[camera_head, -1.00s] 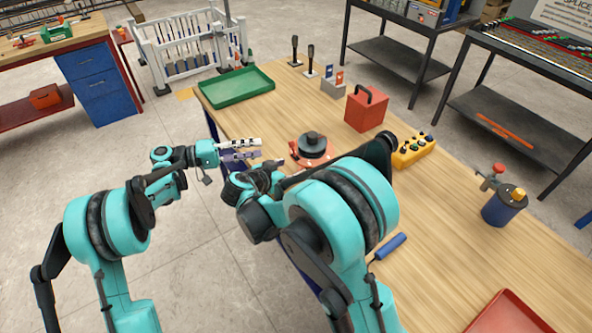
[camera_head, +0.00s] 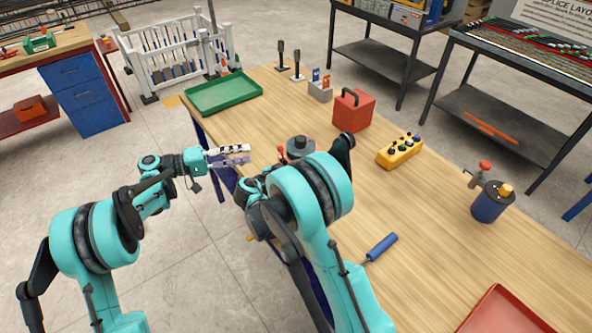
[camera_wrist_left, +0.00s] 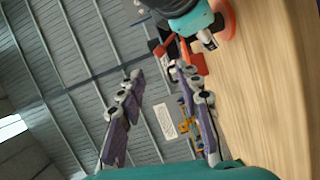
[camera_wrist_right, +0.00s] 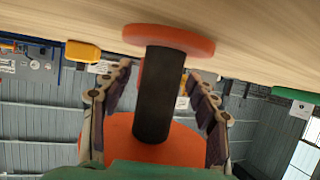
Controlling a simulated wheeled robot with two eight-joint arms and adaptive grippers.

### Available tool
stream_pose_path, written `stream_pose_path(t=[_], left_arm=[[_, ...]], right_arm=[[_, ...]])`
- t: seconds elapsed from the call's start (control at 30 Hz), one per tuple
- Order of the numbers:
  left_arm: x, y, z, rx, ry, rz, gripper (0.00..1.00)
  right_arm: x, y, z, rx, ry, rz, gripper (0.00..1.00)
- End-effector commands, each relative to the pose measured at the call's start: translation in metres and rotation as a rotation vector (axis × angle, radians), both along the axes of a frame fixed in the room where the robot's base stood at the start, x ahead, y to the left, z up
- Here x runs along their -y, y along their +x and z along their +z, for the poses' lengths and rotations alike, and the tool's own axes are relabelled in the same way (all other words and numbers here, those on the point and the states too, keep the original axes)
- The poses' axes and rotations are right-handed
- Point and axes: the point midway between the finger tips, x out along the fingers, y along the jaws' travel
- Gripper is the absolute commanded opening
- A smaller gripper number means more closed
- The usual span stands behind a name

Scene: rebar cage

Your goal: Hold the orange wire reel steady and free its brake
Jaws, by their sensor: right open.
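In the right wrist view the reel's dark drum (camera_wrist_right: 158,105) lies between two orange discs. My right gripper (camera_wrist_right: 158,72) is open, a finger on each side of the drum; contact is unclear. It is hidden in the head view. My left gripper (camera_head: 229,155) is open and empty, left of the reel and apart from it. The reel shows partly in the left wrist view (camera_wrist_left: 226,18).
Behind the reel are a red box with a handle (camera_head: 352,111) and a yellow button box (camera_head: 399,150). A green tray (camera_head: 223,93) lies at the far left. A blue-handled tool (camera_head: 381,247) and a blue canister (camera_head: 490,203) are at the right. Bare wood lies between.

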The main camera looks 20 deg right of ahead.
Motion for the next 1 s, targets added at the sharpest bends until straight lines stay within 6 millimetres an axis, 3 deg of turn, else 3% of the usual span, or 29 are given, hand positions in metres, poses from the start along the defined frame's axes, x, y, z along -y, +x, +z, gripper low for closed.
stream_pose_path(t=[0.2,0.43,0.53,0.67,0.77,1.0], left_arm=[[0.000,0.000,0.000,0.000,0.000,0.000,0.34],[0.000,0.000,0.000,0.000,0.000,0.000,0.34],[0.000,0.000,0.000,0.000,0.000,0.000,0.34],[-0.001,0.003,-0.002,0.024,-0.010,-0.006,0.00],[-0.005,0.010,-0.006,0.118,-0.047,-0.027,0.00],[-0.027,0.030,-0.030,0.549,-0.230,-0.079,0.00]], right_arm=[[0.000,0.000,0.000,0.000,0.000,0.000,0.59],[0.000,0.000,0.000,-0.001,0.001,0.000,0.00],[0.000,0.000,0.000,-0.001,0.001,0.000,0.00],[0.000,0.000,0.000,-0.001,0.001,0.000,0.00],[0.000,0.000,0.000,0.000,0.000,0.000,0.00],[0.000,0.000,0.000,0.000,0.000,0.000,0.00]])
